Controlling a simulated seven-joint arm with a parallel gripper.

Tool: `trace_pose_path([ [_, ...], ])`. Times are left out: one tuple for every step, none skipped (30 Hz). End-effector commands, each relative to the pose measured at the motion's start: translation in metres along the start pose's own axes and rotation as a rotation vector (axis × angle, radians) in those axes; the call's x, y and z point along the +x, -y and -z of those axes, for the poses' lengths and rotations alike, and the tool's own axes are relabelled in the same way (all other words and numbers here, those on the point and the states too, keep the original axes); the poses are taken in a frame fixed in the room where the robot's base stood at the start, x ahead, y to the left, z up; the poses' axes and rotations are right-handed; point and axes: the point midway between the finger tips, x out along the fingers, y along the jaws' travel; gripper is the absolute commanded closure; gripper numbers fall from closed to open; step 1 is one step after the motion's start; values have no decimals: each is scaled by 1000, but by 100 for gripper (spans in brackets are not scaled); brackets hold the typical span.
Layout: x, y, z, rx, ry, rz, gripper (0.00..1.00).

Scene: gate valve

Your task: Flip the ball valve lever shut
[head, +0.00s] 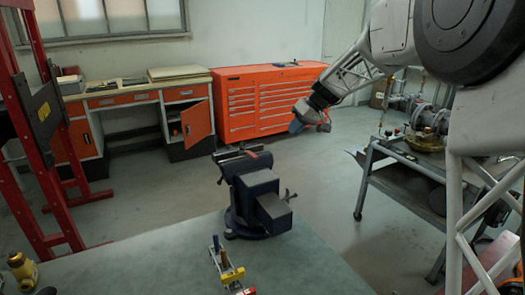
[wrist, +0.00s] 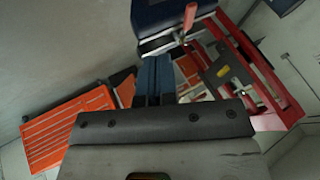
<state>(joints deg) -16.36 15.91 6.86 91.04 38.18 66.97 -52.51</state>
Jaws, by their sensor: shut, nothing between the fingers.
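A red lever (wrist: 190,18) with a pale metal end shows near the top of the wrist view, against the dark blue vise (wrist: 160,14). In the head view a small red part (head: 254,154), likely the same lever, lies at the far jaws of the blue vise (head: 260,203). The valve body is too small and dark to make out. My gripper (head: 297,125) hangs above and to the right of the vise in the head view, apart from it. In the wrist view its blue fingers (wrist: 153,80) are together and empty, below the lever in the picture.
The vise stands on a grey-green bench (head: 150,262). A brass fitting (head: 21,268) and small tools (head: 226,268) lie near the front. A cart (head: 400,178) with flanged piping (head: 425,115) stands right. A red frame (head: 40,120) stands left, an orange tool chest (head: 262,102) behind.

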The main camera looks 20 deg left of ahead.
Motion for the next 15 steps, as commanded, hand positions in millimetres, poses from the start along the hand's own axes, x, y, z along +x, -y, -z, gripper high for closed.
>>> trace_pose_path([
  [8, -3, 9, -13, -3, 11, 100],
  [10, -4, 13, -20, -5, 16, 100],
  [14, -5, 17, -29, -7, 22, 100],
  [17, -6, 20, -35, -8, 26, 100],
  [18, -7, 22, -39, -9, 29, 100],
  [20, -8, 25, -44, -12, 33, 100],
  [21, -8, 26, -46, -13, 35, 100],
  [22, -9, 27, -48, -14, 36, 100],
  [22, -9, 28, -50, -14, 38, 100],
  [23, -9, 28, -51, -15, 38, 100],
  [23, -9, 29, -51, -15, 38, 100],
  [23, -9, 29, -51, -15, 39, 100],
  [23, -9, 29, -51, -15, 38, 100],
  [23, -9, 28, -51, -15, 38, 100],
  [23, -9, 28, -51, -15, 38, 100],
])
